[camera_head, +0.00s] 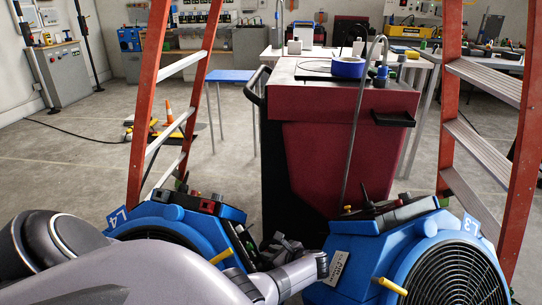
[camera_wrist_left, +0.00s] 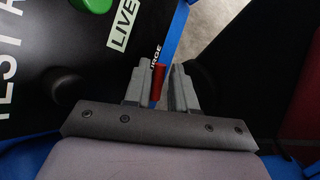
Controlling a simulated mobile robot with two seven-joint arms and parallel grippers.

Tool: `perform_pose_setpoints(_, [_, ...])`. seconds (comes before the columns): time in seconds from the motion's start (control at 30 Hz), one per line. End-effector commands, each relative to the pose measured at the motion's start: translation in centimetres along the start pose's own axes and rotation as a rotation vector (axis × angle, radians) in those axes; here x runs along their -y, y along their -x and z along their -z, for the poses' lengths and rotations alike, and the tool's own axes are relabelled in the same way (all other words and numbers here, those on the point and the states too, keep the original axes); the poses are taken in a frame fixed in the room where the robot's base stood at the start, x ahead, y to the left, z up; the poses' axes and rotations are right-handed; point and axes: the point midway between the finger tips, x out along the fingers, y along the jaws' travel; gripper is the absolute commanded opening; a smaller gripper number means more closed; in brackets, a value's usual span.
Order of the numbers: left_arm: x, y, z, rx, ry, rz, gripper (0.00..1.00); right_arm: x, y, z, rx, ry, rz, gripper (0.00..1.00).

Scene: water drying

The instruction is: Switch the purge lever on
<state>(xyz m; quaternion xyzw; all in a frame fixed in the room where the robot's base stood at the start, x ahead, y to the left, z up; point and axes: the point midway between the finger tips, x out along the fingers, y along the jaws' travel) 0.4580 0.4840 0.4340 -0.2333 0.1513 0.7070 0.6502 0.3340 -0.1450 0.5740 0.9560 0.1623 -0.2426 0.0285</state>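The purge lever (camera_wrist_left: 158,74) is a small red-tipped lever in the left wrist view, beside a partly hidden label reading "URGE" on a black panel (camera_wrist_left: 60,50). My left gripper (camera_wrist_left: 160,82) has its two grey fingers on either side of the lever, with a narrow gap between them; firm contact does not show. In the head view my left gripper (camera_head: 283,247) is low between two blue machines, L4 (camera_head: 150,215) and L3 (camera_head: 385,245). The lever cannot be made out there. My right gripper is out of view.
A green button (camera_wrist_left: 92,4) and a "LIVE" label (camera_wrist_left: 124,24) are on the panel. A dark red cabinet (camera_head: 325,165) stands behind the machines. Orange ladders rise at left (camera_head: 150,110) and right (camera_head: 525,150). Open floor (camera_head: 70,165) lies at the left.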

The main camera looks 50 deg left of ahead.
Motion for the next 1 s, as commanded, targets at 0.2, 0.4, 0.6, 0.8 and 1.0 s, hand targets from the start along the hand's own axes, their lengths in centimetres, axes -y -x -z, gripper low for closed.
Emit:
perform_pose_setpoints(0.2, [0.1,3.5,-0.3,-0.003,-0.002,0.003,0.25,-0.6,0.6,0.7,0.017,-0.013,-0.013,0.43])
perform_pose_setpoints(0.4, [0.0,6.2,-0.2,-0.002,-0.001,0.002,0.25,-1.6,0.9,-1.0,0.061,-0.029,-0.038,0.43])
perform_pose_setpoints(0.6, [0.0,6.9,0.0,0.0,0.0,0.0,0.25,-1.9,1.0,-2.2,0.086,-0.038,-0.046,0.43])
perform_pose_setpoints(0.8, [0.0,6.9,0.0,0.0,0.0,0.0,0.25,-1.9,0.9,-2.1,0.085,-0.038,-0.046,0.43])
perform_pose_setpoints(1.0, [0.0,6.9,0.0,0.0,0.0,0.0,0.25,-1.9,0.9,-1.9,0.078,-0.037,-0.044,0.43])
